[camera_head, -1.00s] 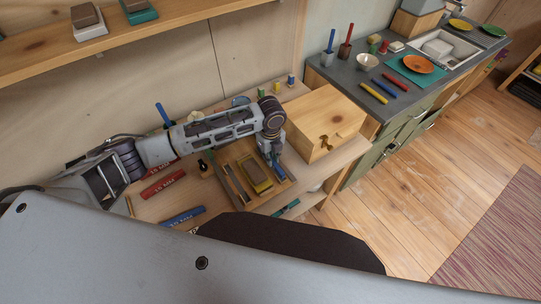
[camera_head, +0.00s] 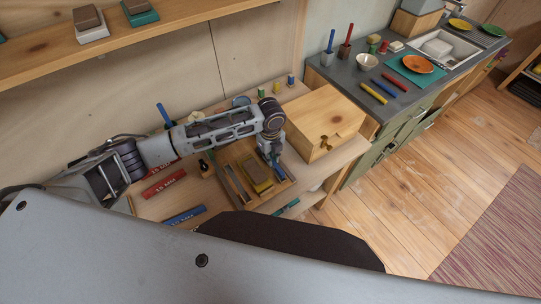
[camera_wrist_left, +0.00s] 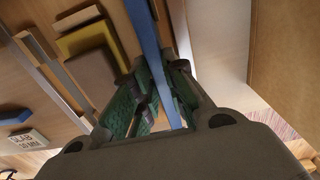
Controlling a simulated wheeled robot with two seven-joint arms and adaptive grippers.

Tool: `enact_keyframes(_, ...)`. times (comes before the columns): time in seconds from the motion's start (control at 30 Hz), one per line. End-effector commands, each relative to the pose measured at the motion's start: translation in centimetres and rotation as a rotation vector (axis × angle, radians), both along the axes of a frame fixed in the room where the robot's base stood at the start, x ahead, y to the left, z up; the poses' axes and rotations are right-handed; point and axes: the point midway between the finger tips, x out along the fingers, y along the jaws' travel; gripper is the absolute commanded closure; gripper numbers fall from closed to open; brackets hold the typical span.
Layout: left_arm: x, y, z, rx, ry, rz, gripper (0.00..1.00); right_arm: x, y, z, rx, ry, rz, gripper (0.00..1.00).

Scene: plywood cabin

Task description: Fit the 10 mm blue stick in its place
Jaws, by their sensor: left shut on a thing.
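My left gripper (camera_head: 275,158) is over the right side of a wooden tray (camera_head: 284,187) on the workbench. In the left wrist view my left gripper (camera_wrist_left: 160,95) is shut on a long blue stick (camera_wrist_left: 146,32), which runs between its green pads. The stick lies along the right part of the tray; whether it is seated in a slot or just above it, I cannot tell. In the head view only a little of it shows below the fingers. A yellow and brown block (camera_head: 257,173) lies in the tray's middle. My right gripper is not in view.
A wooden box (camera_head: 325,115) with a cut-out stands close to the right of my gripper. Red (camera_head: 163,188) and blue (camera_head: 184,215) labelled bars lie left of the tray. A shelf (camera_head: 140,40) runs above the bench. A kitchen counter (camera_head: 340,75) stands at the right.

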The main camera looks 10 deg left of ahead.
Motion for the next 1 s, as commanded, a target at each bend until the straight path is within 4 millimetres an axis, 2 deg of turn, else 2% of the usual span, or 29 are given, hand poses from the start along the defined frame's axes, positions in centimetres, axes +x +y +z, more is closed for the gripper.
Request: enact_keyframes(1.0, -0.02, -0.02, -0.02, 0.000, 0.000, 0.000, 1.00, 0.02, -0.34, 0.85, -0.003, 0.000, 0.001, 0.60)
